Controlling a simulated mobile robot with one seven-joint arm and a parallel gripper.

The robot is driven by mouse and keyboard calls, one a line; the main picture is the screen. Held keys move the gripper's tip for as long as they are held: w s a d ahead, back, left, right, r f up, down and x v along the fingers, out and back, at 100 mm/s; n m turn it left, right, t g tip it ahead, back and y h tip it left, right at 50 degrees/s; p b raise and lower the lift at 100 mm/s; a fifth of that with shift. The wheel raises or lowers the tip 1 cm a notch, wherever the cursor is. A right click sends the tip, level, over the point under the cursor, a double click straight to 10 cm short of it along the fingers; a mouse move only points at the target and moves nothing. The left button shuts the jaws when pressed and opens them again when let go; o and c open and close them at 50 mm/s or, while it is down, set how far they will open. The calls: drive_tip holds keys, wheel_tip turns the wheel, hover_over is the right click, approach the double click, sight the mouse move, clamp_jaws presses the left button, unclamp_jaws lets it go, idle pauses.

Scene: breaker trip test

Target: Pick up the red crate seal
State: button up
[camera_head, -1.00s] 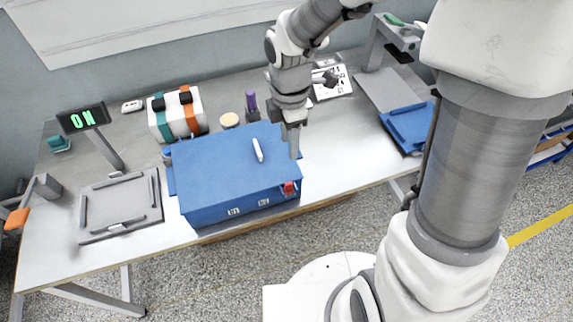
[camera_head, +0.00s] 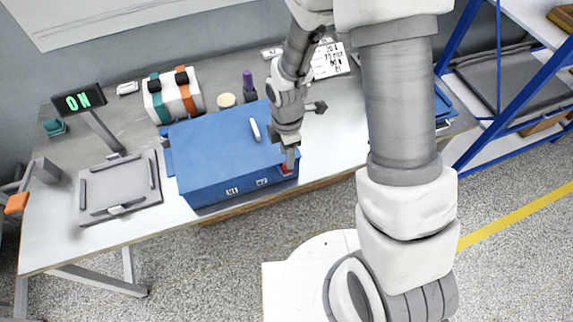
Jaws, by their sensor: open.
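The red crate seal (camera_head: 286,170) sits at the front right corner of the blue crate (camera_head: 215,165) on the workbench. It is small and partly hidden by my gripper. My gripper (camera_head: 290,158) points down at that corner, its fingertips at or just above the seal. It is open. I cannot tell whether the fingers are around the seal or only beside it. The crate lid is closed, with a white handle (camera_head: 255,129) on top.
A grey tray (camera_head: 121,208) and an ON display (camera_head: 78,101) stand left of the crate. A white cylinder with teal and orange straps (camera_head: 173,97), a purple-topped bottle (camera_head: 248,83) and a round tan item (camera_head: 226,100) are behind. A blue rack (camera_head: 475,90) stands at right.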

drive_tip(key=shift+f, duration=1.65)
clamp_jaws()
